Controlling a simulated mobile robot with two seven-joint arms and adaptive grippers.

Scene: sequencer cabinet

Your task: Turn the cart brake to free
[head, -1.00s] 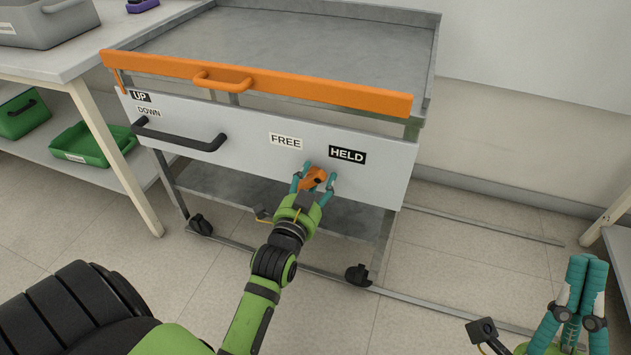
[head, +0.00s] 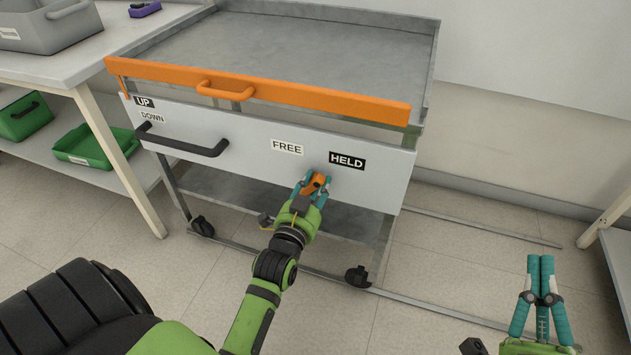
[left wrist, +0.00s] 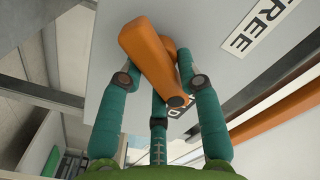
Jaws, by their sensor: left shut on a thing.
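The orange brake handle (head: 316,183) sits on the pale front panel of the cart (head: 245,165), below and to the left of the black HELD label (head: 347,161) and below the white FREE label (head: 287,147). My left gripper (head: 315,180) is shut on this handle. In the left wrist view, the orange handle (left wrist: 146,52) lies slanted between the teal fingers of my left gripper (left wrist: 157,52). The FREE label (left wrist: 255,27) shows at upper right there; the HELD label is mostly hidden. My right gripper (head: 540,260) is shut and empty at lower right, away from the cart.
An orange bar (head: 255,90) with a small handle runs along the cart's top front. A black handle (head: 185,145) is by the UP and DOWN labels. A table with a grey bin (head: 40,30) stands left, with green bins below. Open floor lies right of the cart.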

